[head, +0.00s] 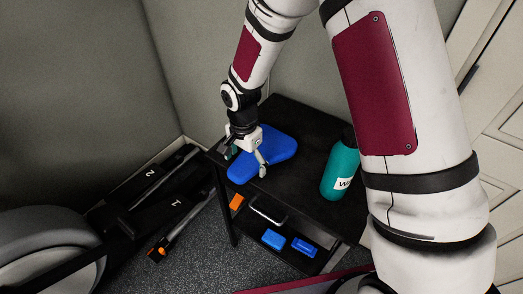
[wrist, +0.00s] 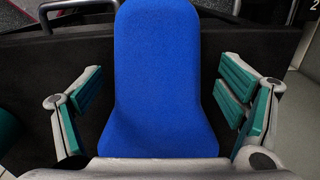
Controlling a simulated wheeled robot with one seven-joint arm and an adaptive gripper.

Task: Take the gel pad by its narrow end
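The blue gel pad (head: 281,146) lies flat on the black table's top. It also shows in the wrist view (wrist: 158,75), running up the middle of the picture, wider toward the bottom and narrower toward the top. My gripper (head: 246,161) is over the pad's left part in the head view. In the wrist view my gripper (wrist: 160,105) is open, with a green-padded finger on each side of the pad and a gap between each finger and the pad's edge. The pad's bottom end in the wrist view is partly hidden by my gripper's body.
A teal bottle (head: 340,170) stands on the black table (head: 310,120) to the right of the pad. A lower shelf holds blue boxes (head: 273,239) and an orange item (head: 237,202). Gym equipment (head: 150,185) stands left, near the wall.

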